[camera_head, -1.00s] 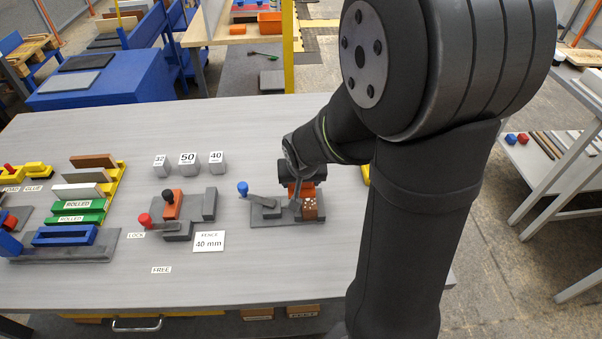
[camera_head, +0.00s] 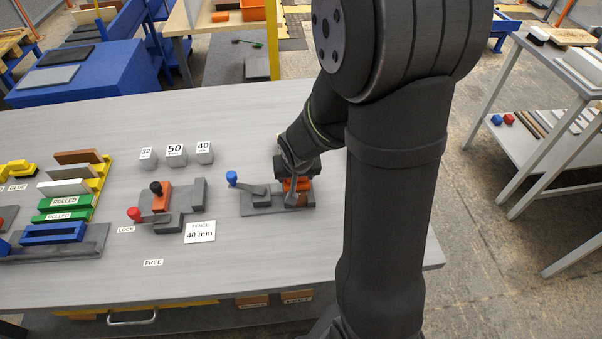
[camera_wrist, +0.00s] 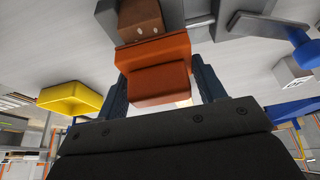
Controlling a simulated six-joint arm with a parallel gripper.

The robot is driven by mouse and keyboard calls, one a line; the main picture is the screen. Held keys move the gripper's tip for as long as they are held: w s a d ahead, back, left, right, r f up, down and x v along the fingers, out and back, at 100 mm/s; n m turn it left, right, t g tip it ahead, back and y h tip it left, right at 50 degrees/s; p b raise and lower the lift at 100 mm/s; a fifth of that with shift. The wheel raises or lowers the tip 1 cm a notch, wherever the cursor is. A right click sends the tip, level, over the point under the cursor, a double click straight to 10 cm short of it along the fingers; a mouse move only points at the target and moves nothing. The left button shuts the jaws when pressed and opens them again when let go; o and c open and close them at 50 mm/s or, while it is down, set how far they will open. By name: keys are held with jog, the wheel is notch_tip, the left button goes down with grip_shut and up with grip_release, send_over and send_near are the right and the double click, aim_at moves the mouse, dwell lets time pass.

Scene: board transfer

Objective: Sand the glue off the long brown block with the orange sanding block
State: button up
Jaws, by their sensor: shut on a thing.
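My gripper (camera_wrist: 158,78) is shut on the orange sanding block (camera_wrist: 158,60), with one dark finger on each side of it. The brown block (camera_wrist: 140,18) shows just beyond the sanding block in the wrist view, with two pale glue spots on it. The sanding block overlaps the brown block in this view; I cannot tell whether they touch. In the head view the orange sanding block (camera_head: 297,184) is under my gripper at the grey clamp fixture (camera_head: 262,204) with the blue-knobbed lever (camera_head: 232,178). The brown block is mostly hidden there.
A second grey fixture (camera_head: 190,192) with red and black knobs stands to the left, beside the "FENCE 40 mm" card (camera_head: 200,232). Grey gauge blocks (camera_head: 175,155) stand behind it. A yellow tray (camera_wrist: 75,98) shows in the wrist view. The table front is clear.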

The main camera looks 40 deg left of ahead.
jog(key=shift+s+a, duration=0.55)
jog(key=shift+s, duration=0.1)
jog(key=shift+w+d, duration=0.2)
jog(key=shift+w, duration=0.5)
jog(key=shift+w+d, duration=1.05)
jog(key=shift+s+a, duration=1.4)
jog(key=shift+a+r, duration=0.1)
jog(key=shift+s+r, duration=0.1)
jog(key=shift+r, duration=3.95)
